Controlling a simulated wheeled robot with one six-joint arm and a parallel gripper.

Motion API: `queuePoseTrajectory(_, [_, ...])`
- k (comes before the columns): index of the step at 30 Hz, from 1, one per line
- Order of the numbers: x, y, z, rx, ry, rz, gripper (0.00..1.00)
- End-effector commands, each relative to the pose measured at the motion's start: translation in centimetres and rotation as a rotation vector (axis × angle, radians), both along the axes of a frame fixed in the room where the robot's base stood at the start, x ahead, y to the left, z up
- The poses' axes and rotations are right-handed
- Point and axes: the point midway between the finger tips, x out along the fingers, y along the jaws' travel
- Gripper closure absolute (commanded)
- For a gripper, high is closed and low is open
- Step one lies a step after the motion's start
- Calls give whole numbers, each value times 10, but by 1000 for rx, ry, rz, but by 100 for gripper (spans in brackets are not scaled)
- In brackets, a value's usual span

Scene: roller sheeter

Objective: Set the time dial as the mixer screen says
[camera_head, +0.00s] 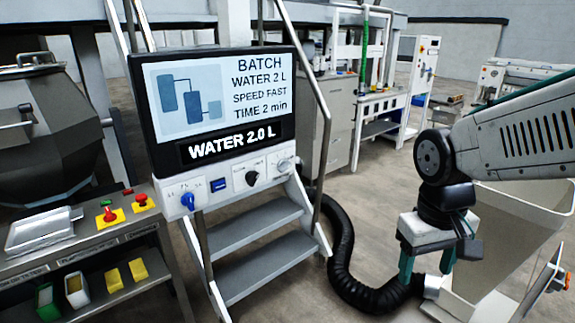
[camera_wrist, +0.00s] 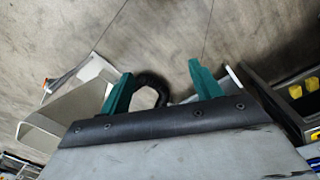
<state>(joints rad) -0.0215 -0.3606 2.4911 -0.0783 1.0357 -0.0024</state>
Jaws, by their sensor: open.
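The mixer screen (camera_head: 222,95) stands at the centre left in the head view and reads "BATCH, WATER 2 L, SPEED FAST, TIME 2 min", with "WATER 2.0 L" below. Under it is a white control panel (camera_head: 230,183). The panel has a blue dial (camera_head: 187,200) at left, a blue button (camera_head: 218,187), a black dial (camera_head: 252,178) and a pale dial (camera_head: 284,165) at right. Their labels are too small to read, so I cannot tell which is the time dial. My gripper (camera_head: 426,267) is open and empty, pointing down, well right of the panel. Its green fingers (camera_wrist: 160,88) are apart in the wrist view.
Metal steps (camera_head: 250,230) with handrails rise below the panel. A black hose (camera_head: 342,245) curves over the floor between the steps and my gripper. A cart with red buttons (camera_head: 110,214) stands at left. A pale bin (camera_head: 510,235) is beside my arm.

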Motion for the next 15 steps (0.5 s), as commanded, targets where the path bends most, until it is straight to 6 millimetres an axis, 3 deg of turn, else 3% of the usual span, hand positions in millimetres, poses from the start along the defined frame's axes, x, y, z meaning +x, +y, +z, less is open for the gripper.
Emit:
queuePoseTrajectory(8, [140, 1, -71, -52, -240, 180, 36])
queuePoseTrajectory(15, [267, 36, -126, -10, -607, 416, 36])
